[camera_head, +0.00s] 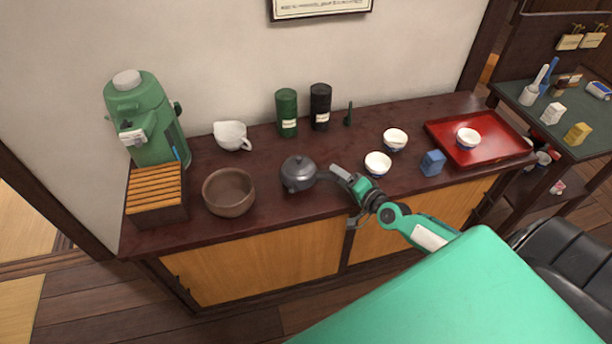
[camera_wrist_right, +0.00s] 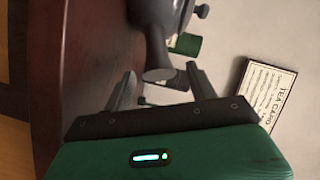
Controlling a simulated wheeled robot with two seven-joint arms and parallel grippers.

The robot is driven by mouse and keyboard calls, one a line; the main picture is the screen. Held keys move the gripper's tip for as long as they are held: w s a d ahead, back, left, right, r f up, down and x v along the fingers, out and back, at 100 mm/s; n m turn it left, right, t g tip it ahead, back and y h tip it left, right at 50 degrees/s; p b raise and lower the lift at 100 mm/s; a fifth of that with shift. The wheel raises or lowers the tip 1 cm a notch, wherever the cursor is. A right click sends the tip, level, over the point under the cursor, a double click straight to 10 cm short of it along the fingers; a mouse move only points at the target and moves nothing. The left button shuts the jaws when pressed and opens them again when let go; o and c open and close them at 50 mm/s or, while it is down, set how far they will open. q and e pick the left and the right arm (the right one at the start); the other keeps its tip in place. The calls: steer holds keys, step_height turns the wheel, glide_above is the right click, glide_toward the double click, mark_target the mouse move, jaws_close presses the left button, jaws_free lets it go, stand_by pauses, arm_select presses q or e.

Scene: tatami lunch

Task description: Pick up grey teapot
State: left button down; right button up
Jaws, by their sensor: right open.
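The grey teapot (camera_head: 298,174) stands upright on the dark red counter, with its side handle pointing right toward my right gripper. My right gripper (camera_head: 343,187) is open beside the teapot's right side, low over the counter. In the right wrist view the teapot's handle (camera_wrist_right: 157,60) reaches down between the two spread fingers (camera_wrist_right: 161,70), with its flared end near the fingertips. Gaps show on both sides, so the fingers are not closed on it. The teapot's body (camera_wrist_right: 160,10) is cut off at the top of that view. My left gripper is not in view.
A brown bowl (camera_head: 229,208) stands left of the teapot, and a white pouring cup (camera_head: 231,147) behind left. Green (camera_head: 287,121) and black (camera_head: 320,115) canisters stand behind. White cups (camera_head: 377,163) and a blue box (camera_head: 432,166) are to the right, before a red tray (camera_head: 448,153).

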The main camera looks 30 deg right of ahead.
mark_target(329, 172)
steer(key=x, duration=0.4)
steer(key=shift+a+f, duration=0.15)
steer(key=shift+a, duration=0.05)
steer(key=shift+w+a+f, duration=0.1)
steer(key=shift+w, duration=0.3)
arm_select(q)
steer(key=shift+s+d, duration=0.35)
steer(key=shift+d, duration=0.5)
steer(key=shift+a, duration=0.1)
arm_select(e)
steer(key=shift+c, duration=0.2)
steer(key=c, duration=1.1)
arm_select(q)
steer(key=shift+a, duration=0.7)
arm_select(e)
jaws_close()
